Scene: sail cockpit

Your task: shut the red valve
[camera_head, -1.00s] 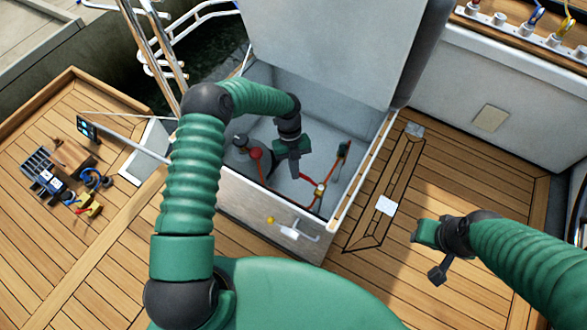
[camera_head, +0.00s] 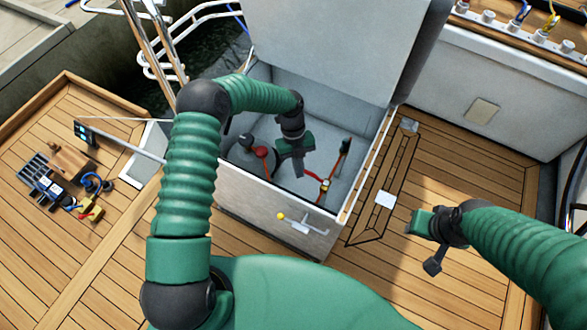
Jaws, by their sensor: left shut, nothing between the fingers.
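Inside the open grey locker are red valve parts. A red knob (camera_head: 262,152) on a red stem is at the left, beside a dark rounded body. At the right, a long red handle (camera_head: 336,165) slants up from a brass fitting (camera_head: 324,185). I cannot tell for sure which is the named valve. My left gripper (camera_head: 298,172) reaches down into the locker between these two, shut and empty, with no clear contact. It hides part of the locker floor. My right gripper (camera_head: 428,245) hangs above the deck right of the locker; its jaw gap is unclear.
The raised locker lid (camera_head: 330,45) stands behind my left gripper. The locker front wall (camera_head: 255,205) carries a latch (camera_head: 302,222) with a yellow knob. Tools (camera_head: 60,180) lie on the deck at the left. Steel rails stand at the upper left.

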